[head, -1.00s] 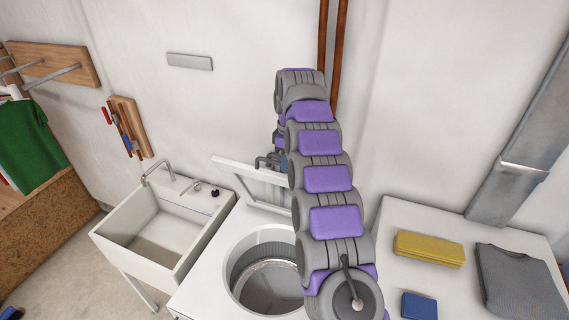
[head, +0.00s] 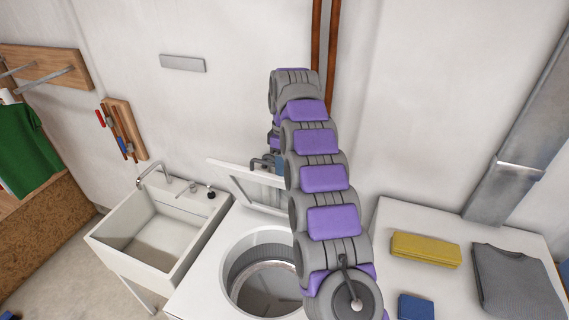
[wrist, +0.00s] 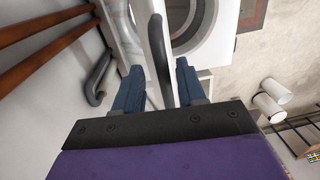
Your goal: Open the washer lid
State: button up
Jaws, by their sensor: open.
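The white top-loading washer (head: 215,258) stands between the sink and the white surface on the right. Its round drum opening (head: 262,275) is uncovered. The white framed lid (head: 238,180) stands raised at the back, tilted; my arm hides its right part. In the head view my gripper is mostly hidden behind my arm, near the lid's upper right, with a bit of blue showing. In the wrist view my gripper (wrist: 158,85) has its blue fingers apart. The white washer with a round opening (wrist: 200,40) lies beyond.
A white sink (head: 160,235) with a tap stands left of the washer. On the right white surface (head: 395,215) lie a yellow folded cloth (head: 425,249), a blue item (head: 416,307) and grey folded clothing (head: 515,280). Copper pipes (head: 325,50) run up the wall.

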notch_tip(320, 180, up, 7)
jog(key=p, duration=0.7)
jog(key=shift+w+d+f, duration=0.15)
jog(key=shift+w+d, duration=0.2)
jog(key=shift+w, duration=0.1)
jog(key=shift+a, duration=0.15)
jog(key=s+d+f+m+b, duration=0.2)
jog(key=s+d+m+b, duration=0.15)
jog(key=s+b, duration=0.55)
jog(key=s+d+f+m+b, duration=0.3)
jog(key=s+d+b, duration=0.15)
jog(key=s, duration=0.75)
jog(key=s+d+f+m+b, duration=0.1)
jog(key=s+f+m+b, duration=0.2)
jog(key=s, duration=1.2)
jog(key=s+d+f+m+b, duration=0.2)
jog(key=s+f+m+b, duration=0.2)
jog(key=s+f+b, duration=0.6)
jog(key=s+f, duration=0.5)
jog(key=f, duration=0.1)
jog(key=shift+d+f+g, duration=0.15)
jog(key=shift+d+g, duration=0.1)
jog(key=shift+g, duration=0.15)
